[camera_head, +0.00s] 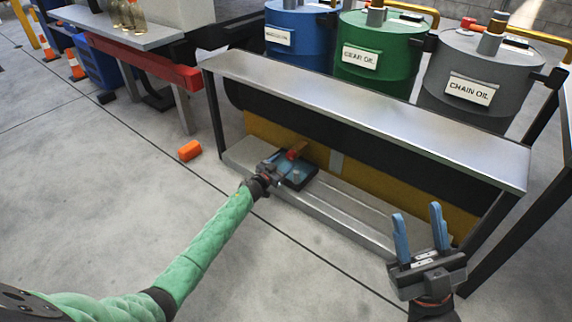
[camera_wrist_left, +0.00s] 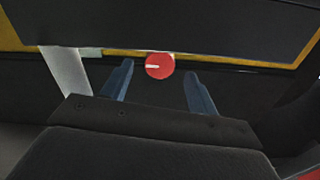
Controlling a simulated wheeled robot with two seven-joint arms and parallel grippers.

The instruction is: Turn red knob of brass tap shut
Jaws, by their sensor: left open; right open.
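A round red knob (camera_wrist_left: 159,66) with a white mark shows in the left wrist view, against a dark surface just below a yellow strip. My left gripper (camera_wrist_left: 159,72) is open, with one blue finger on each side of the knob in the picture. I cannot tell whether the fingers touch it. In the head view my left gripper (camera_head: 292,170) is low under the metal shelf, and the tap cannot be made out clearly there. My right gripper (camera_head: 418,215) is open and empty in front of the shelf's right part.
A metal shelf (camera_head: 360,110) overhangs a low ledge (camera_head: 345,212). Blue (camera_head: 292,38), green (camera_head: 372,58) and grey (camera_head: 475,75) drums stand behind. An orange block (camera_head: 190,150) lies on the floor. The floor at front left is clear.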

